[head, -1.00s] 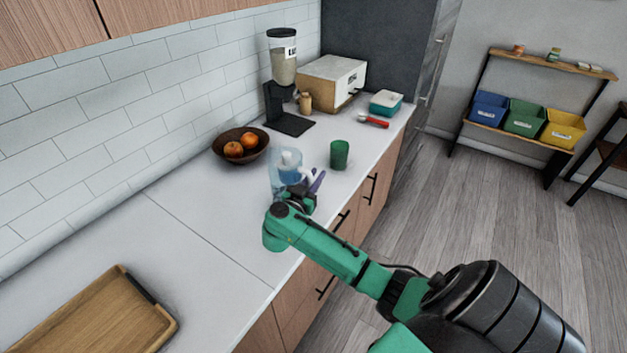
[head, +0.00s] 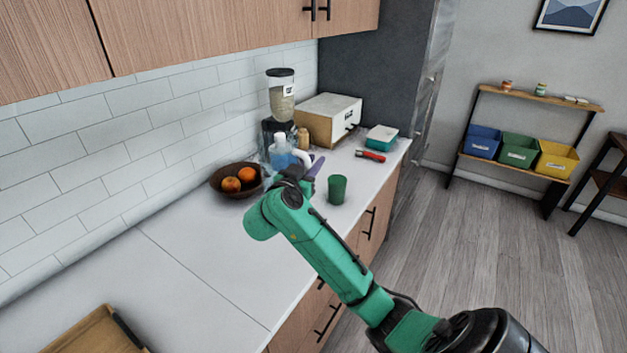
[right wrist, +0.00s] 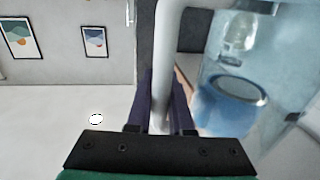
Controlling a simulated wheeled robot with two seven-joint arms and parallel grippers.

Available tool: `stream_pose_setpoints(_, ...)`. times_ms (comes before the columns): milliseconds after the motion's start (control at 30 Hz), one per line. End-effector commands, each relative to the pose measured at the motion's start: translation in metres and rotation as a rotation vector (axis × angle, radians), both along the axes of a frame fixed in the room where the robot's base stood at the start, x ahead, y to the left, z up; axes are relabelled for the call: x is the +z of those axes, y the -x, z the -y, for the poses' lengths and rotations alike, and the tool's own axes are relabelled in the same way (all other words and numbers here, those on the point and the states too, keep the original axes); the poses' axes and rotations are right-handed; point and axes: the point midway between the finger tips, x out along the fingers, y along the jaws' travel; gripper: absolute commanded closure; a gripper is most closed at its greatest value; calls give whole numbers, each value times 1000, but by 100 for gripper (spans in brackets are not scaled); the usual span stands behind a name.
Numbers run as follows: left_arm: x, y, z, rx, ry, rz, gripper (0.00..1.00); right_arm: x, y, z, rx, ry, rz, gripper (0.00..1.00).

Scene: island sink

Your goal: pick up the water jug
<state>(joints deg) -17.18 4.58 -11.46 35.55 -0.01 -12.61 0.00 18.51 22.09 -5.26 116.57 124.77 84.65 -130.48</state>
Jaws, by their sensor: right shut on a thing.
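The water jug (head: 281,153) is clear and bluish with a white handle. In the head view it is partly hidden behind my right gripper (head: 305,168). My right gripper is shut on the jug's white handle, and the jug appears held above the counter. In the right wrist view the handle (right wrist: 166,60) runs between the dark fingers (right wrist: 161,115), and the jug's blue body (right wrist: 225,105) is to the right. My left gripper is not in view.
A green cup (head: 337,189) stands right of the gripper. A bowl of fruit (head: 222,187) is to the left. A dispenser (head: 281,100), a box (head: 318,122) and a teal container (head: 381,137) are behind. A wooden tray (head: 95,335) lies at the near left. The counter between is clear.

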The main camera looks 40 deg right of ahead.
Motion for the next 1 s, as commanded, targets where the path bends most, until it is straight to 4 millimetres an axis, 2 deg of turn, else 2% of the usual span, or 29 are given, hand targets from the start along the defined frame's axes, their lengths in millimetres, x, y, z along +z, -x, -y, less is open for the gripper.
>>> stream_pose_setpoints(100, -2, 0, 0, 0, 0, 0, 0, 14, 0, 0, 0, 0, 8, 100)
stream_pose_setpoints(333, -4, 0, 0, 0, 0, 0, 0, 30, 0, 0, -1, 1, 6, 100)
stream_pose_setpoints(1000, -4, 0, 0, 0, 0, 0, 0, 34, 0, 0, 0, 1, 5, 100)
